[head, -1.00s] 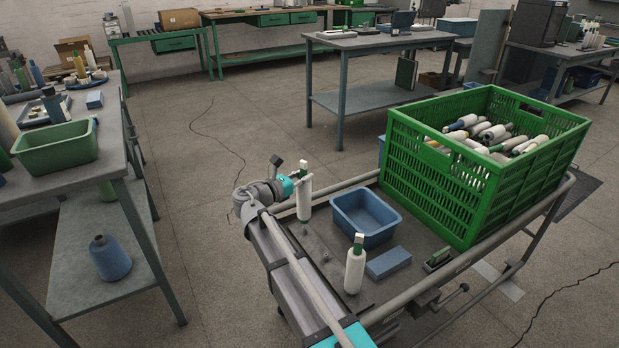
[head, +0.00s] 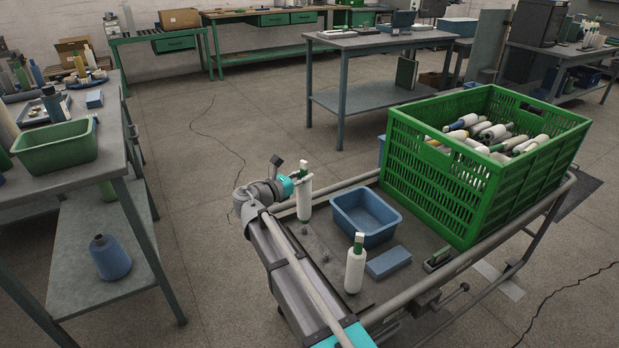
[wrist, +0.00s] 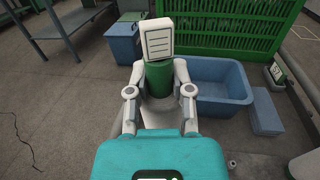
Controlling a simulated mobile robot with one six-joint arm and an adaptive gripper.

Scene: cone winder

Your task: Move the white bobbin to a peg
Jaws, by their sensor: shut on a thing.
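The white bobbin (head: 304,205) with a green neck and pale top stands upright at the left end of the trolley. My gripper (head: 302,181) is shut on it near its top. In the wrist view, the fingers of my gripper (wrist: 160,96) close on both sides of the bobbin's green neck (wrist: 158,78); its lower body is mostly hidden. Small grey pegs (head: 326,257) stick up from the dark trolley plate (head: 335,283). I cannot tell whether the held bobbin's foot is on a peg or above the plate. A second white bobbin (head: 355,268) stands upright nearer the front.
A blue bin (head: 366,232) is right of the held bobbin, with a flat blue block (head: 388,262) in front. A large green crate (head: 440,195) full of bobbins fills the trolley's right side. A rail (head: 345,187) runs along the back edge.

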